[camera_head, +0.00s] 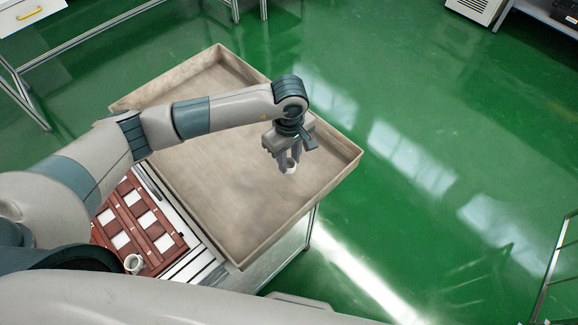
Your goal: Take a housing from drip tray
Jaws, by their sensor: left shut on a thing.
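The drip tray (205,195) is a large shallow beige tray with raised walls. My left arm reaches across it from the left. My left gripper (289,165) points down over the right part of the tray, shut on a small white ring-shaped housing (291,167). I cannot tell whether the housing touches the tray floor. The rest of the visible tray floor looks empty, though my arm hides part of it. My right gripper is not in view.
A red-brown fixture (166,247) with several white square places lies left of the tray. Another white round part (134,263) stands at its near edge. Green floor (430,130) is open to the right. A white cabinet (30,14) stands at the upper left.

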